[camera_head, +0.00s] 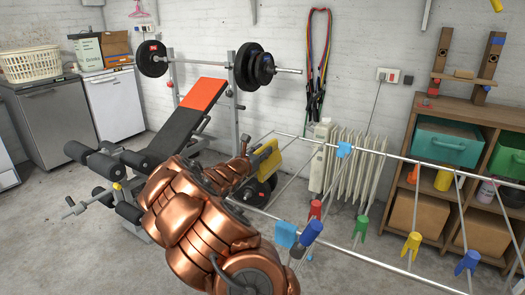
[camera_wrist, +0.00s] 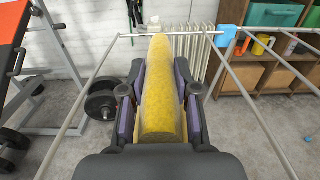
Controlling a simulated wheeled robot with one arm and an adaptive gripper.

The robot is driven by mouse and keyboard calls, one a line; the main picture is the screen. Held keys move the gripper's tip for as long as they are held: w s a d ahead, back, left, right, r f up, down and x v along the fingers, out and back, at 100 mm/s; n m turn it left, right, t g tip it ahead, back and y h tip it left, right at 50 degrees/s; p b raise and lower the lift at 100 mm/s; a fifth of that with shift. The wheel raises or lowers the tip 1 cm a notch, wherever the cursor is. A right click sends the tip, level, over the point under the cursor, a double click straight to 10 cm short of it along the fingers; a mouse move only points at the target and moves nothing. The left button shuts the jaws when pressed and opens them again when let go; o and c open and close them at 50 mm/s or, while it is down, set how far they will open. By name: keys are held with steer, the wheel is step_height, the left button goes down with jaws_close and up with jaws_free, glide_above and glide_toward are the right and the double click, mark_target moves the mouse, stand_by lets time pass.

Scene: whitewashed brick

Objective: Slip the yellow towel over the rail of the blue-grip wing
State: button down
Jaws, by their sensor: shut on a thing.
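The yellow towel (camera_wrist: 160,100) is folded into a long strip between the two finger pads of my gripper (camera_wrist: 160,80), which is shut on it. In the head view the towel (camera_head: 266,158) shows just past my gripper (camera_head: 248,168), at the left end of a metal drying rack. The towel's far end overlaps a thin cross rail (camera_wrist: 190,34) in the wrist view; I cannot tell whether they touch. Light blue grips (camera_head: 344,149) (camera_head: 286,233) and dark blue grips (camera_head: 311,231) (camera_head: 468,262) sit on the rack. My arm hides part of the rack.
Red (camera_head: 315,209), green (camera_head: 361,228) and yellow grips (camera_head: 412,243) also sit on the rack. A weight bench (camera_head: 170,130) with a barbell stands at left. A white radiator (camera_head: 345,165) and a wooden shelf (camera_head: 475,112) stand behind. Grey floor is clear at front left.

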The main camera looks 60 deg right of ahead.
steer(key=shift+f+b, duration=0.4)
steer(key=shift+f, duration=0.45)
steer(key=c, duration=0.8)
jaws_free()
steer(key=shift+o, duration=0.2)
step_height(320, 180, up, 12)
steer(key=p, duration=0.7)
steer(key=shift+d+r, duration=0.1)
steer(key=shift+r, duration=0.1)
steer(key=w+a+r+n+t+y+p, duration=0.1)
steer(key=w+a+r+n+t+p, duration=0.2)
steer(key=w+a, duration=0.5)
steer(key=w+a+r+n+t+y+p, duration=0.1)
steer(key=w+a+r+n+t+p, duration=0.1)
steer(key=w+a, duration=0.6)
steer(key=shift+a+r+n+t+y+p, duration=0.35)
steer(key=shift+a+r+t+p, duration=0.5)
steer(key=shift+a+t, duration=1.85)
